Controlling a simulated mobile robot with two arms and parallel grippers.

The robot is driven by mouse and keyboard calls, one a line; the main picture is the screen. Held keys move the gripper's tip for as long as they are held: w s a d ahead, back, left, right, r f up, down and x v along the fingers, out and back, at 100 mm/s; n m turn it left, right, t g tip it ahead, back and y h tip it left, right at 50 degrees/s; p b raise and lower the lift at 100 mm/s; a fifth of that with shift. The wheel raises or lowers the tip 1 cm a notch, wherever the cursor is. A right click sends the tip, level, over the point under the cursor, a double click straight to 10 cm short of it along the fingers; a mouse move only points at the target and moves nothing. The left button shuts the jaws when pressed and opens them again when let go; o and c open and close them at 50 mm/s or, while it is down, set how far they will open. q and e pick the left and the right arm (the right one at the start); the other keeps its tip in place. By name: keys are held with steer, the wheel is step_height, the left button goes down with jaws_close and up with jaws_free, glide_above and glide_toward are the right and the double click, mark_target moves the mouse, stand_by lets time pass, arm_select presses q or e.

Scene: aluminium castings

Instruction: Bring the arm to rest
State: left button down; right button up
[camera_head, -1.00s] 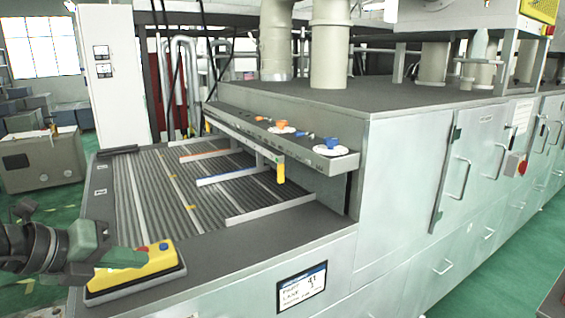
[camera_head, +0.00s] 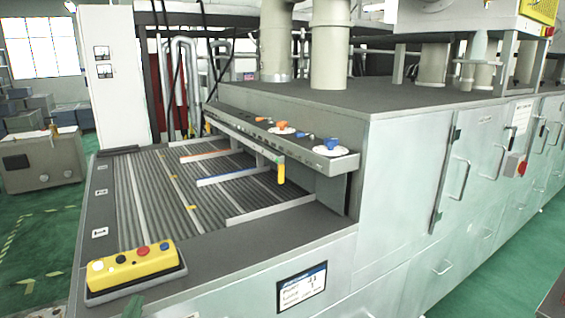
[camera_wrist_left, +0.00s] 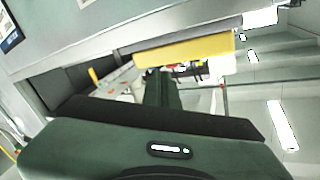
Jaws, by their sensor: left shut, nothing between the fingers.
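My left gripper (camera_head: 133,307) shows only as a small green tip at the bottom edge of the head view, below the yellow button box. In the left wrist view my left gripper (camera_wrist_left: 163,88) is shut and empty, its dark green fingers pointing toward the yellow box (camera_wrist_left: 185,52). The rest of the left arm is out of the head view. My right gripper is in neither view.
The yellow button box (camera_head: 135,268) with several buttons sits on the machine's front left corner. A ribbed conveyor bed (camera_head: 150,200) lies behind it. A small display (camera_head: 301,287) is on the front face. Green floor (camera_head: 40,240) is open at left.

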arm_select(q)
steer(key=s+d+f+n+g, duration=0.1)
steer(key=s+f+g, duration=0.35)
steer(key=f, duration=0.35)
steer(key=s+d+f+n+g, duration=0.1)
steer(key=s+f+g, duration=0.2)
steer(key=s+f, duration=0.35)
steer(key=s+d+f+g+h, duration=0.3)
steer(key=s+d+f+g, duration=0.25)
steer(key=s+f, duration=0.55)
steer(key=s+f+g, duration=0.2)
steer(key=s+f, duration=0.1)
steer(key=f, duration=2.3)
steer(key=s+a+f+g, duration=0.1)
steer(key=s+a+f, duration=0.2)
steer(key=s+f, duration=1.2)
steer(key=shift+s+f+m+g, duration=0.2)
steer(key=shift+s+m+g, duration=0.15)
steer(key=shift+s, duration=0.4)
